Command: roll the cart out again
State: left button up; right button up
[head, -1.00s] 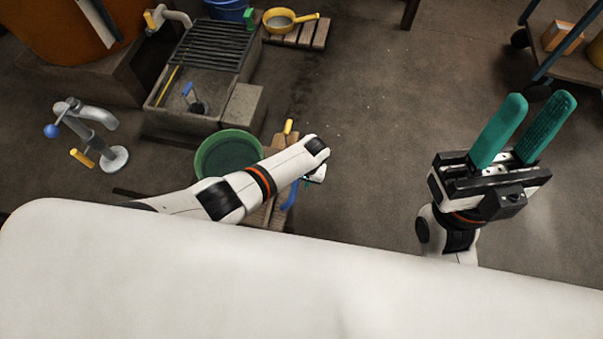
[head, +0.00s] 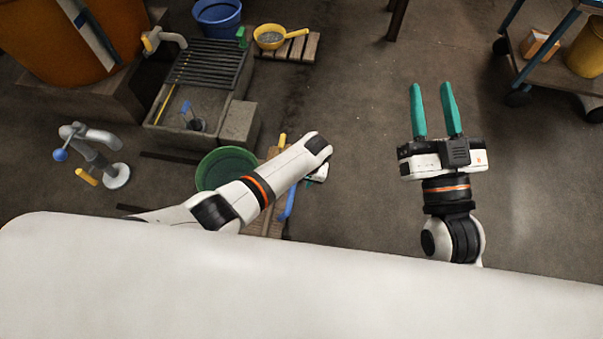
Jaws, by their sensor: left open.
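The cart (head: 560,72) stands at the upper right, cut off by the picture edge. It has a blue frame, a brown shelf and dark casters, and carries a cardboard box (head: 539,44) and a yellow bucket (head: 585,48). My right gripper (head: 432,100) is open and empty, its two green fingers apart and pointing up the picture. It is left of and below the cart, clear of it. My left gripper (head: 318,173) is open; it shows only in a small part below the end of its arm, with its fingers mostly hidden. It is far from the cart.
A green tub (head: 225,165) and a wooden pallet (head: 265,215) lie by my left arm. A stone sink with a grate (head: 208,65), an orange vat (head: 75,35) and a metal tap stand (head: 98,155) fill the left. Open floor lies between the sink and the cart.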

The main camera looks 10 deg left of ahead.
jog(key=shift+w+d+f+g+h+p, duration=0.2)
jog(key=shift+f+g, duration=0.6)
jog(key=shift+f, duration=0.3)
jog(key=shift+w+d+f+g+h+p, duration=0.1)
jog(key=shift+w+f+g+h+p, duration=0.1)
jog(key=shift+f+g, duration=0.75)
